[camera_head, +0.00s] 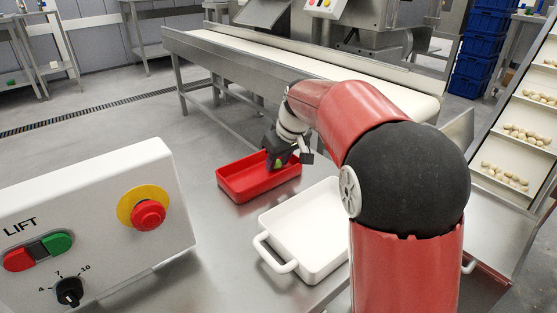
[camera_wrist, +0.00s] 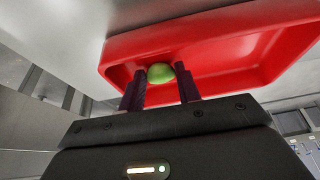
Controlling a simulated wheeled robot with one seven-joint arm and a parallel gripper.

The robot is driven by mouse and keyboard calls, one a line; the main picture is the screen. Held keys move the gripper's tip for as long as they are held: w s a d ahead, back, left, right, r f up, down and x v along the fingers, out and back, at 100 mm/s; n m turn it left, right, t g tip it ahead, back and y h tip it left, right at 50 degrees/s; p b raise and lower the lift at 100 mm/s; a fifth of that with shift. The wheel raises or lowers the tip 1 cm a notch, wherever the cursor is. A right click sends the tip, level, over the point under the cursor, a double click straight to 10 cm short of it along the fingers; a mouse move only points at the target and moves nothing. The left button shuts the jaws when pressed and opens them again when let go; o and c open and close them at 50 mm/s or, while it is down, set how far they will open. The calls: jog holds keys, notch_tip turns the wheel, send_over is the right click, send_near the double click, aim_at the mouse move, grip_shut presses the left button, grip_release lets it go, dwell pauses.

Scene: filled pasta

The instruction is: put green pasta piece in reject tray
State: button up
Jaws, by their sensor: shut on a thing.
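The green pasta piece (camera_wrist: 160,72) is between the two dark fingertips of my gripper (camera_wrist: 162,78) in the wrist view. My gripper is shut on it. In the head view my gripper (camera_head: 278,160) is over the red tray (camera_head: 234,193), near its back right part, with a bit of green at its tip. The red tray also shows behind the piece in the wrist view (camera_wrist: 128,45). I cannot tell whether the piece touches the tray floor.
A white dish with handles (camera_head: 330,205) stands right of the red tray on the steel table (camera_head: 215,240). A LIFT control box (camera_head: 95,220) is at the left. A conveyor (camera_head: 260,55) runs behind. Sloped shelves with pale pasta (camera_head: 525,135) stand at the right.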

jog(key=o, duration=0.6)
jog(key=shift+f, duration=0.1)
jog(key=shift+o, duration=0.2)
jog(key=p+v, duration=0.2)
jog(key=v, duration=1)
